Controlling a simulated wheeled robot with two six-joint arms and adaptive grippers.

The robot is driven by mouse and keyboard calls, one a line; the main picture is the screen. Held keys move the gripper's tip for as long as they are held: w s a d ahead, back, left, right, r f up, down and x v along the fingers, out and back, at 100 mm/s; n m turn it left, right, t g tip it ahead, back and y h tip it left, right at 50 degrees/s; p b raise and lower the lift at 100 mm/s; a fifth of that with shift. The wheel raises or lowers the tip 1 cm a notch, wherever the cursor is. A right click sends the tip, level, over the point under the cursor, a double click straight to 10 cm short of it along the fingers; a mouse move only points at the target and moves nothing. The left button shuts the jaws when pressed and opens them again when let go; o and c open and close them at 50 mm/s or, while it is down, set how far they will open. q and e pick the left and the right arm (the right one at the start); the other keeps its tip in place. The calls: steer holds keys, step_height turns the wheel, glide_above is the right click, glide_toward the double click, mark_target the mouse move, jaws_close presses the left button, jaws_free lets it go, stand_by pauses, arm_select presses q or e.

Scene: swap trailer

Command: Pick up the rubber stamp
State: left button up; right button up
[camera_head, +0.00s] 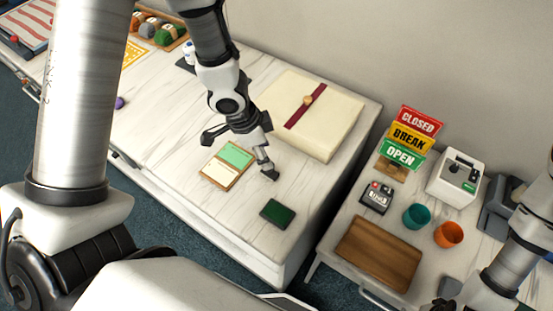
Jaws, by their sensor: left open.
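My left gripper (240,156) is open, its two fingers spread wide, over the white counter beside an open two-part pad (227,165), green on one half and cream on the other. I cannot see anything held between the fingers. A flat dark green block (277,214) lies on the counter a little in front of that gripper. I cannot make out a rubber stamp for certain; the gripper and wrist hide part of the counter. My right gripper (445,298) shows only in part at the bottom right edge, and its jaws are unclear.
A cream parcel with a dark red band (330,118) lies behind the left gripper. On the right table are a wooden tray (378,252), teal cup (416,216), orange cup (448,234), small dark box (376,197), CLOSED/BREAK/OPEN signs (410,138) and a white machine (456,178).

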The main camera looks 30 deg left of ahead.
mark_target(272, 175)
arm_select(q)
steer(key=shift+s+f, duration=0.35)
steer(key=shift+f, duration=0.4)
steer(key=shift+s+d+f+b, duration=0.1)
steer(key=shift+s+f+b, duration=0.05)
steer(key=shift+f+b, duration=0.3)
steer(key=b+x, duration=0.1)
steer(key=x, duration=0.1)
steer(key=w+x, duration=0.1)
steer(key=x, duration=0.1)
steer(key=shift+d+b, duration=0.1)
steer(key=shift+b, duration=0.3)
steer(key=shift+w, duration=0.1)
steer(key=shift+r, duration=0.15)
steer(key=shift+s, duration=0.25)
steer(key=c, duration=0.4)
steer(key=shift+r, duration=0.1)
steer(key=c, duration=0.6)
jaws_close()
arm_select(e)
steer(key=f, duration=0.3)
steer(key=shift+s, duration=0.35)
